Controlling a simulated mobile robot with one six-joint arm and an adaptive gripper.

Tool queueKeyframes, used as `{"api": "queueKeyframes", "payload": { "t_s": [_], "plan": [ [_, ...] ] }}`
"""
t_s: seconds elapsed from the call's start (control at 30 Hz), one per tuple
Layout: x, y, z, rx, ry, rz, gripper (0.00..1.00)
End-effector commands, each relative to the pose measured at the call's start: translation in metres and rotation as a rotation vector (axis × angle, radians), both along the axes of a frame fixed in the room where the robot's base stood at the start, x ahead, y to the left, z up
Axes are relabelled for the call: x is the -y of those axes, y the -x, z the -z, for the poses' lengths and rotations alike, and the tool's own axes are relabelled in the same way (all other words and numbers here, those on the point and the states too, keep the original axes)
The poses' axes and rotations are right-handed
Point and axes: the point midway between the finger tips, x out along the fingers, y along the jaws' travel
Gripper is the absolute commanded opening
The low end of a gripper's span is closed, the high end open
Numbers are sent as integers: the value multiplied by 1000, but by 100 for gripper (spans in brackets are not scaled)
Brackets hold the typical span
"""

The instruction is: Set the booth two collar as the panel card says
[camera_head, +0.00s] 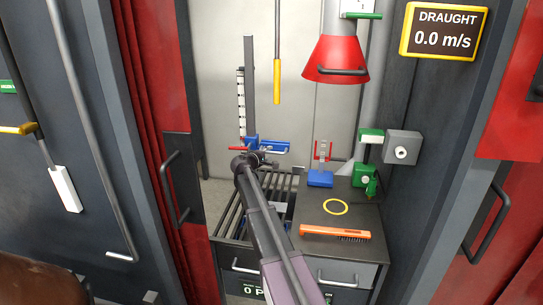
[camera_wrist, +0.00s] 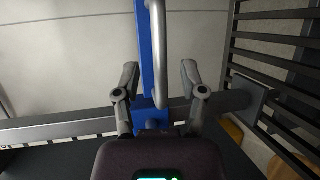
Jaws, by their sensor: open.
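A dark upright post (camera_head: 249,80) with a white graduated scale (camera_head: 240,105) stands at the back of the booth. A blue collar part (camera_head: 272,146) with a silver handle sits low on it, beside a red pointer (camera_head: 222,148). My gripper (camera_head: 250,160) is at the collar, partly covering it. In the wrist view my gripper (camera_wrist: 160,72) is open, its two fingers on either side of the blue collar arm (camera_wrist: 145,55) and its silver bar handle (camera_wrist: 157,45). I cannot tell whether the fingers touch them. No readable collar setting shows on a card.
A slatted rack (camera_head: 232,215) lies below the gripper. The right counter (camera_head: 312,208) holds an orange brush (camera_head: 335,232), a yellow ring (camera_head: 335,207) and a green clamp (camera_head: 364,178). A red hood (camera_head: 337,58) hangs above. A draught display (camera_head: 443,30) reads 0.0 m/s.

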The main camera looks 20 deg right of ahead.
Motion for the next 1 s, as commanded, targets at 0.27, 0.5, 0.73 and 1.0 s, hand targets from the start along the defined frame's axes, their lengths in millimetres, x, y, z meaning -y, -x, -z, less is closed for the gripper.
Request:
{"api": "queueKeyframes", "payload": {
  "t_s": [0.27,0.5,0.73,1.0],
  "plan": [
    [21,-14,5,0,0,0,54],
    [25,-15,6,0,0,0,54],
    [25,-15,5,0,0,0,36],
    [25,-15,5,0,0,1,0]
  ]
}}
